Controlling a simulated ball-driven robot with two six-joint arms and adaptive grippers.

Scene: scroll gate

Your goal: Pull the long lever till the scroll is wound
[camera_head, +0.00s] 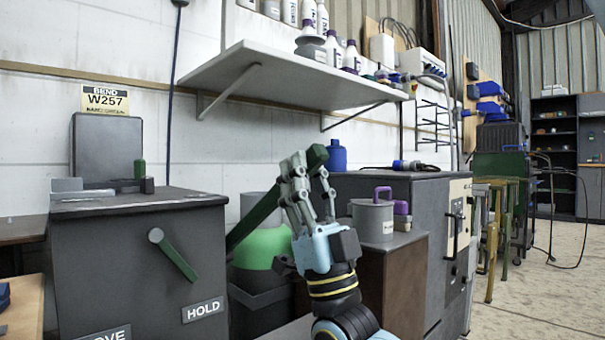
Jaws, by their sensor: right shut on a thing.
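The long lever (260,214) is a dark green bar that slants up to the right from beside a dark grey machine box (130,265). My right gripper (305,172) is shut around the lever near its upper end, and the green tip shows just above the fingers. A short green handle (176,258) on the box front points down and right, toward a HOLD label (203,310). Another label (104,334), partly cut off, sits at the bottom edge. I cannot make out a scroll. My left gripper is not in view.
A bright green rounded vessel (262,248) stands behind the lever. A grey pot (372,220) with a purple handle sits on a brown cabinet (390,275) to the right. A wall shelf (300,82) with bottles hangs above. Open floor (545,280) lies at far right.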

